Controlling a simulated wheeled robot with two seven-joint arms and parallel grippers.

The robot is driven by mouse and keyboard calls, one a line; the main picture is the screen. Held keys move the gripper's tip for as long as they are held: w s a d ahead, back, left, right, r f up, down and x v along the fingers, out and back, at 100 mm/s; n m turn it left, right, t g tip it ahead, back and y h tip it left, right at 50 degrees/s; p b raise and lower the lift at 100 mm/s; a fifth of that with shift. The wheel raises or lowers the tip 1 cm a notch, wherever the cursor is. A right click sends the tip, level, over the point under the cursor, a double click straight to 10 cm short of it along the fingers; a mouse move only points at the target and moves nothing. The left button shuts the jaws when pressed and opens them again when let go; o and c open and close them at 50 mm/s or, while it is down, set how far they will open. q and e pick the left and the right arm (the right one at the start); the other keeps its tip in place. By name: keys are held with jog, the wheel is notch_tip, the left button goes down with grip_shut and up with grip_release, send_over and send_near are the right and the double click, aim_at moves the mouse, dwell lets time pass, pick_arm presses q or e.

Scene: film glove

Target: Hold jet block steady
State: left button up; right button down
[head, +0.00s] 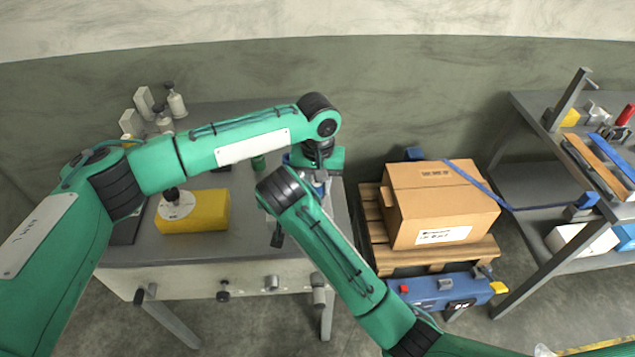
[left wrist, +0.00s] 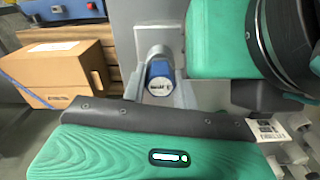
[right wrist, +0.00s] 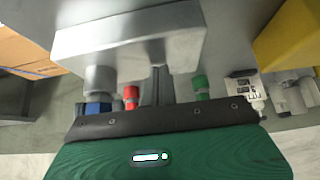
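A pale metal block (right wrist: 130,45), which looks like the jet block, lies across the right wrist view. Blue (right wrist: 97,107), red (right wrist: 131,97) and green (right wrist: 201,86) fittings show along its near side. In the head view my arms hide most of it. My left gripper (head: 318,180) is pointed down at the table's right end. In the left wrist view a blue-capped metal cylinder (left wrist: 160,82) shows just beyond the gripper body, between grey parts. My right gripper (right wrist: 160,88) is close in front of the block; contact is unclear.
The grey table (head: 240,250) also holds a yellow block (head: 205,212) and several pale fittings at the back left. To the right, a cardboard box (head: 435,205) sits on a wooden pallet (head: 375,225). A cluttered workbench (head: 525,110) stands at far right. My two arms are close together.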

pick_arm(q)
jog(key=c, duration=0.4)
pick_arm(e)
jog(key=shift+s+f, duration=0.2)
jog(key=shift+f, duration=0.3)
pick_arm(q)
jog(key=shift+c, duration=0.2)
jog(key=shift+r, duration=4.2)
jog(key=shift+w+f, duration=0.1)
pick_arm(e)
jog(key=shift+w+r, duration=0.2)
jog(key=shift+r, duration=2.65)
